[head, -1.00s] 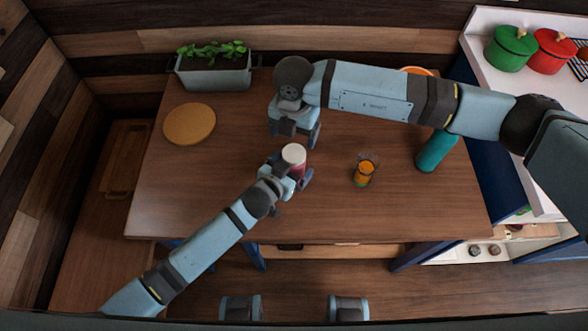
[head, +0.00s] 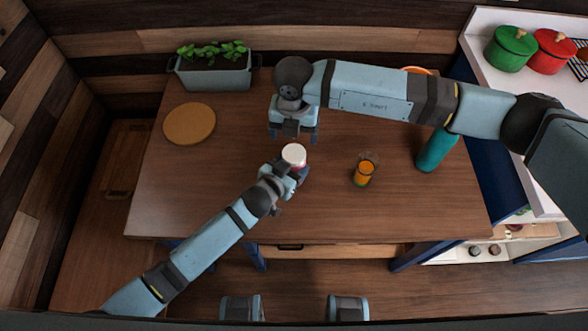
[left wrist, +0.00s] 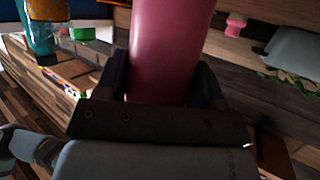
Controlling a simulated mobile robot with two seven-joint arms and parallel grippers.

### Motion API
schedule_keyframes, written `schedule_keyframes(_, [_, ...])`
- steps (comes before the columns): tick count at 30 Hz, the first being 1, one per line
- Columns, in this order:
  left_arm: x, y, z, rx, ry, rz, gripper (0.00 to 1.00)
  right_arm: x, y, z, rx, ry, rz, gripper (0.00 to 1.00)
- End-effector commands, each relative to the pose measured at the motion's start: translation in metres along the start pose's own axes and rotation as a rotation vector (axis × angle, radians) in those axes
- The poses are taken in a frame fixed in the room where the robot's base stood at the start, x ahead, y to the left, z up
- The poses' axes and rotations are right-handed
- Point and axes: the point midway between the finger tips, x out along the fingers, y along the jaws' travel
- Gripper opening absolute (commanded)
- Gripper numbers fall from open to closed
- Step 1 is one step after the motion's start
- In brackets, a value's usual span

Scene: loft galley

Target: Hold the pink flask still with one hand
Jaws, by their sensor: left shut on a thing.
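The pink flask (head: 301,170) with a white lid (head: 294,154) stands on the wooden table in the head view, partly hidden by my left gripper (head: 291,178). In the left wrist view its pink body (left wrist: 170,45) sits between the two dark fingers (left wrist: 165,85). My left gripper is shut on it. My right gripper (head: 293,138) hangs just behind the flask, pointing down, with its two fingers apart and nothing seen between them.
A round cork mat (head: 189,123) and a planter (head: 214,72) are at the back left. The table's front left is clear.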

Motion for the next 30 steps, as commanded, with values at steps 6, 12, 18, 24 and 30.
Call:
schedule_keyframes(6, [-0.0001, 0.0, 0.0001, 0.0, 0.0, 0.0, 0.0, 0.0001, -0.0001, -0.0002, -0.477, 0.0, -0.001, 0.83])
schedule_keyframes(12, [-0.0001, -0.0001, 0.0001, 0.0, 0.0, 0.0, 0.0, -0.0005, 0.0002, 0.0001, -0.936, -0.001, 0.0, 0.83])
schedule_keyframes(18, [-0.0001, -0.0001, 0.0001, 0.0, 0.0, 0.0, 0.0, -0.0001, 0.0, -0.0002, -1.394, -0.001, 0.0, 0.83])
schedule_keyframes(24, [-0.0001, -0.0001, 0.0001, 0.0, 0.0, 0.0, 0.0, -0.0003, -0.0001, -0.0001, -1.853, -0.001, -0.001, 0.83])
schedule_keyframes(30, [0.0, -0.0001, 0.0001, 0.0, 0.0, 0.0, 0.0, -0.0003, -0.0003, -0.0001, -2.306, -0.002, -0.001, 0.83])
